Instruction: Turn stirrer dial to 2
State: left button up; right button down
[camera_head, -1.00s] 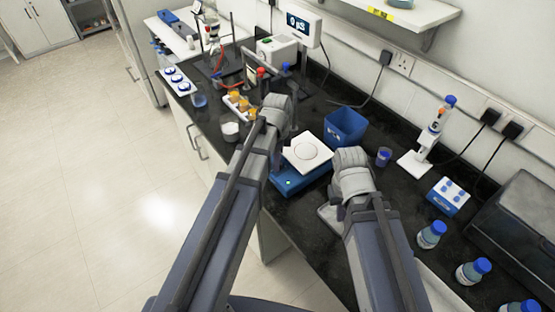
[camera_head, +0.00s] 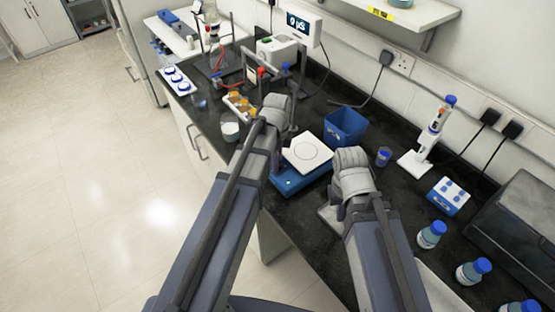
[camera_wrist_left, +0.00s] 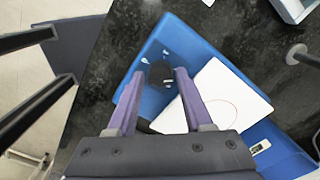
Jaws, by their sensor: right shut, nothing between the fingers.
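The stirrer has a blue body (camera_head: 300,181) and a white square top plate (camera_head: 316,144) with a thin ring on it. It stands on the black bench between my two arms. In the left wrist view, its dark round dial (camera_wrist_left: 161,75) sits on the blue body (camera_wrist_left: 208,43), beside the white plate (camera_wrist_left: 228,93). My left gripper (camera_wrist_left: 160,74) is open, its two fingers on either side of the dial in that view; contact cannot be told. In the head view my left arm hides the dial. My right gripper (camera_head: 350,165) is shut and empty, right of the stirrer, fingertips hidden.
A blue bin (camera_head: 346,127) stands behind the stirrer. A white beaker (camera_head: 230,131) and a rack of orange-topped tubes (camera_head: 238,101) are left of my left wrist. A pipette stand (camera_head: 418,162) and blue-capped bottles (camera_head: 431,235) are at right.

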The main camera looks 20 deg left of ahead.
pick_arm(q)
jog(key=shift+r, duration=0.1)
notch_tip(320, 180, up, 8)
jog(key=p, duration=0.8)
pick_arm(e)
notch_tip(320, 180, up, 8)
pick_arm(q)
jog(key=shift+f, duration=0.2)
pick_arm(e)
jog(key=shift+f, duration=0.15)
